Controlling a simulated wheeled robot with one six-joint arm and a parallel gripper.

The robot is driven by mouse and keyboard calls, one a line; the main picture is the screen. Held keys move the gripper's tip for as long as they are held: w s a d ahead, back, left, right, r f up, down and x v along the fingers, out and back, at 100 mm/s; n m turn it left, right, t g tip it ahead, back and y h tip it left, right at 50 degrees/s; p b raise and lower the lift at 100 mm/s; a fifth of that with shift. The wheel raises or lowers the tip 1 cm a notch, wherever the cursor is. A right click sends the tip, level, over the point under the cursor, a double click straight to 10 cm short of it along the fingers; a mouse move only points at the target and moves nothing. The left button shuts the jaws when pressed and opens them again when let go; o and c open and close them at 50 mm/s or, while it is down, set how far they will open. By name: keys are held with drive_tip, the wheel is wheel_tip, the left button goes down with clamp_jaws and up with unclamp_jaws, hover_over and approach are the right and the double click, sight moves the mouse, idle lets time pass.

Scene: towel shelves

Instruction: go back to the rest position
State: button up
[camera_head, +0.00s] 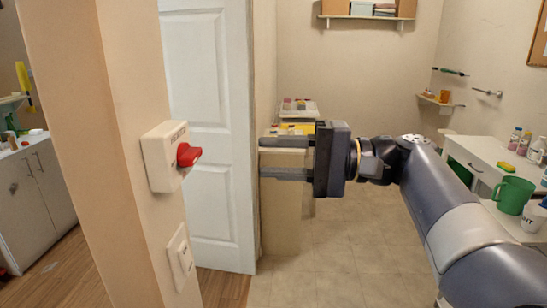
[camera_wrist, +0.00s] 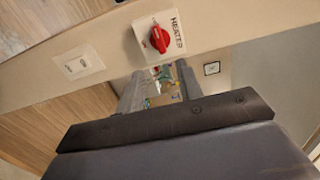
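My gripper (camera_head: 264,158) is stretched out to the left in the head view, level with the open doorway. Its two fingers are parallel with a clear gap between them, and nothing is held. In the wrist view the fingers (camera_wrist: 160,88) also stand apart, pointing away. The heater switch box (camera_head: 160,158) with a red knob (camera_head: 188,154) is on the wall end to the left, apart from the fingertips. The wrist view shows the same red knob (camera_wrist: 159,39), labelled HEATER, beyond the fingers. The knob is not touched.
A white door (camera_head: 212,130) stands behind the wall end. A light switch (camera_head: 180,257) sits below the heater box. A counter at right holds a green mug (camera_head: 514,194), a white cup (camera_head: 534,217) and bottles. The tiled floor (camera_head: 335,260) below my arm is clear.

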sight(199, 155)
drive_tip(key=a, duration=0.3)
drive_tip(key=a+p, duration=0.1)
drive_tip(key=a, duration=0.3)
drive_tip(key=a+p, duration=0.1)
drive_tip(key=a, duration=0.3)
drive_tip(key=shift+w, duration=0.4)
drive_tip(key=shift+d, duration=0.1)
